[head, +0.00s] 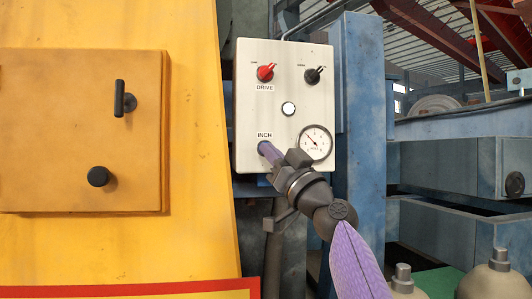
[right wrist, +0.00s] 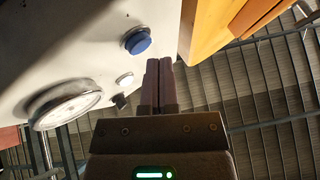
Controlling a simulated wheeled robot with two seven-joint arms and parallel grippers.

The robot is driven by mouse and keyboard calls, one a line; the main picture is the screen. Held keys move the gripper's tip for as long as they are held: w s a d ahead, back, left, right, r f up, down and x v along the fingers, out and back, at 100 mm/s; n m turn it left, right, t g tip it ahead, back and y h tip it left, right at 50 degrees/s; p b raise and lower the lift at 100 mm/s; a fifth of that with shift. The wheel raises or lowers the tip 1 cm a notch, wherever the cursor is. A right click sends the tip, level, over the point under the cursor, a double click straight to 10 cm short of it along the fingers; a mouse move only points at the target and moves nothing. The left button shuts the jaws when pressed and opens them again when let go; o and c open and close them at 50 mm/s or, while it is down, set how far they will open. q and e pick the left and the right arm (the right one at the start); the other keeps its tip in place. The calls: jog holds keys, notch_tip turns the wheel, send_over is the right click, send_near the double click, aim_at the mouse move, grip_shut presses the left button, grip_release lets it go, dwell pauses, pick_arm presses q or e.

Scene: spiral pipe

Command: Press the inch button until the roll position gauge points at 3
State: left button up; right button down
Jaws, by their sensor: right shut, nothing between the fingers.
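A white control box (head: 250,90) carries a blue button (right wrist: 138,41) beside the INCH label (head: 265,135). The roll position gauge (head: 316,143) is a round white dial to the right of the label; its thin needle points to the upper left, and its numbers are too small to read. The gauge also shows edge-on in the right wrist view (right wrist: 65,104). My right gripper (head: 264,149) is shut and empty, its fingertips in front of the blue button and largely covering it in the head view. In the right wrist view the fingertips (right wrist: 160,64) are close to the button; contact is unclear. My left gripper is out of view.
A yellow panel (head: 80,130) with black handles stands at left. Blue steel machinery (head: 360,120) is at right.

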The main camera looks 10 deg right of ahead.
jog(key=s+p, duration=0.2)
jog(key=s, duration=0.3)
dwell(0.5)
dwell(2.5)
